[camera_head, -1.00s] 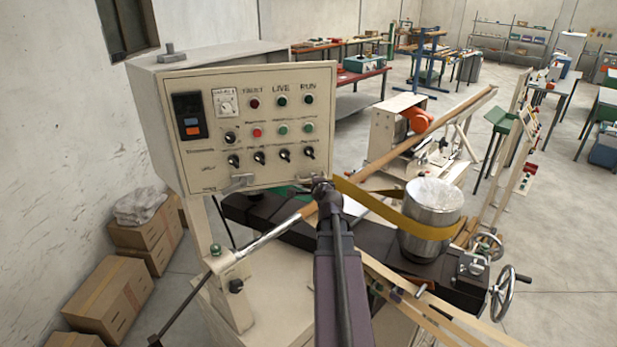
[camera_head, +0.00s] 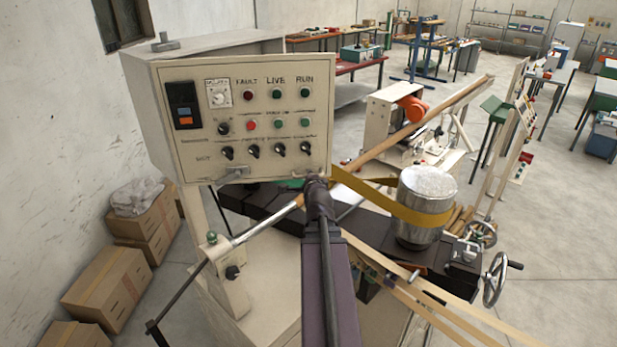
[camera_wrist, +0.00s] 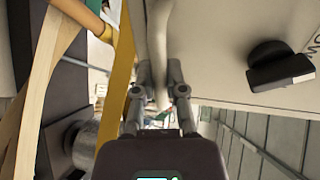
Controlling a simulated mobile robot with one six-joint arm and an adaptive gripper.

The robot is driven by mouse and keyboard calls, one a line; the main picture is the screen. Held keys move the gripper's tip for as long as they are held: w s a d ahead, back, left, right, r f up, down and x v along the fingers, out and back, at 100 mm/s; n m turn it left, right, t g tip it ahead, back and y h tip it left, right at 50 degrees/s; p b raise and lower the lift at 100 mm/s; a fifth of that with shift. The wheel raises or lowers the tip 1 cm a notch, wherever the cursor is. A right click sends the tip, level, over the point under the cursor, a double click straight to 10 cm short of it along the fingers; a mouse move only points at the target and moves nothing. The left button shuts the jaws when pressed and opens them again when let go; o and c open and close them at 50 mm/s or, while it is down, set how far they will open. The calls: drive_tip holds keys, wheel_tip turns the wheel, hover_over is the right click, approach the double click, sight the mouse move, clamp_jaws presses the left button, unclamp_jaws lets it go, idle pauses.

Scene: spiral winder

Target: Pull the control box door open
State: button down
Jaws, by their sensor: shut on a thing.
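The control box (camera_head: 205,48) stands at the left in the head view. Its cream door (camera_head: 240,160) faces me, with a dark display, a dial and rows of buttons and knobs. A small handle (camera_head: 305,174) is at the door's lower right, partly hidden by my gripper (camera_head: 316,181). In the wrist view my gripper (camera_wrist: 158,88) is shut on this pale bar handle (camera_wrist: 157,45), with the door (camera_wrist: 215,60) to its right.
A metal cylinder (camera_head: 425,205) with a yellow band (camera_head: 375,198) stands right of my arm. A wooden-sleeved rod (camera_head: 265,225) runs below the door. Cardboard boxes (camera_head: 108,290) line the left wall. Open floor (camera_head: 560,245) is at the right.

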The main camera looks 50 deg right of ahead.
drive_tip(key=c, duration=0.7)
unclamp_jaws()
drive_tip(key=shift+w, duration=0.1)
